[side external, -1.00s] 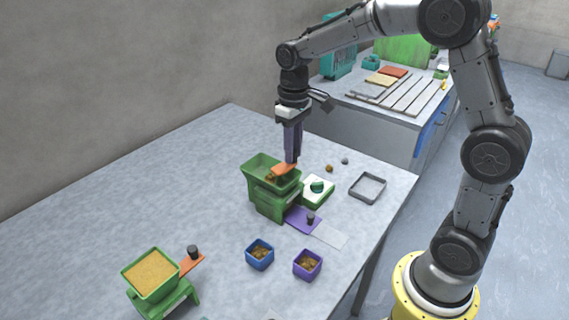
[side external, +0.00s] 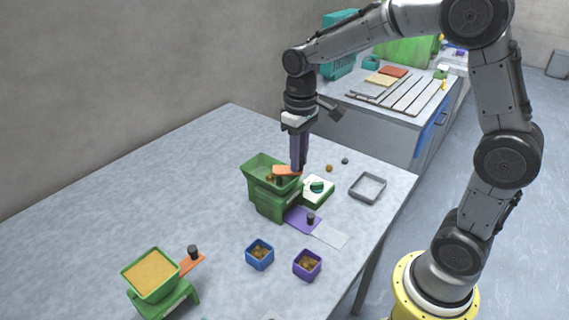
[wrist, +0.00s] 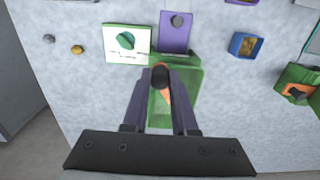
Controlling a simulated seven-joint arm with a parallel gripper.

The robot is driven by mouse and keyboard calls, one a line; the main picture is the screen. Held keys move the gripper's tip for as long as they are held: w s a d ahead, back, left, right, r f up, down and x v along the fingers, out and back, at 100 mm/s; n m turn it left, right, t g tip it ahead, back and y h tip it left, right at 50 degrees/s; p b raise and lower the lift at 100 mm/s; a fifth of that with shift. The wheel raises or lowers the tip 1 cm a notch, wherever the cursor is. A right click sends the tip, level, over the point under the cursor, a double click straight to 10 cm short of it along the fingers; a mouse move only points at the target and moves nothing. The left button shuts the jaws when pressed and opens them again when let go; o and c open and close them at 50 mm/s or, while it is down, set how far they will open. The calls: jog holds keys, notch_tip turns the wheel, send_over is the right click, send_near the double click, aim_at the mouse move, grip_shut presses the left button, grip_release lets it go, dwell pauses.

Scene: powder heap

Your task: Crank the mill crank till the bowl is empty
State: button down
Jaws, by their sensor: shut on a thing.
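A green mill (side external: 268,206) stands near the middle of the table with an orange crank (side external: 284,170) on top. My gripper (side external: 299,170) points down at the crank's outer end. In the wrist view, the purple fingers of my gripper (wrist: 161,80) are shut on the crank's dark knob (wrist: 160,72). The mill's green bowl (side external: 260,163) looks mostly bare inside, with a little brown matter near the crank; part of it is hidden by the crank. A second green mill (side external: 165,302) at front left has a bowl full of tan powder (side external: 152,273).
A white block with a green dial (side external: 317,187) sits beside the mill. A purple plate with a black knob (side external: 304,220) lies in front. A blue cup (side external: 260,255) and a purple cup (side external: 307,265) hold brown bits. A grey tray (side external: 368,187) is at right. The table's left is clear.

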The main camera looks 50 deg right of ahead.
jog(key=shift+s+a+r, duration=0.1)
jog(key=shift+s+a, duration=0.1)
jog(key=shift+a, duration=1.4)
jog(key=shift+w+a, duration=0.25)
jog(key=shift+a, duration=0.6)
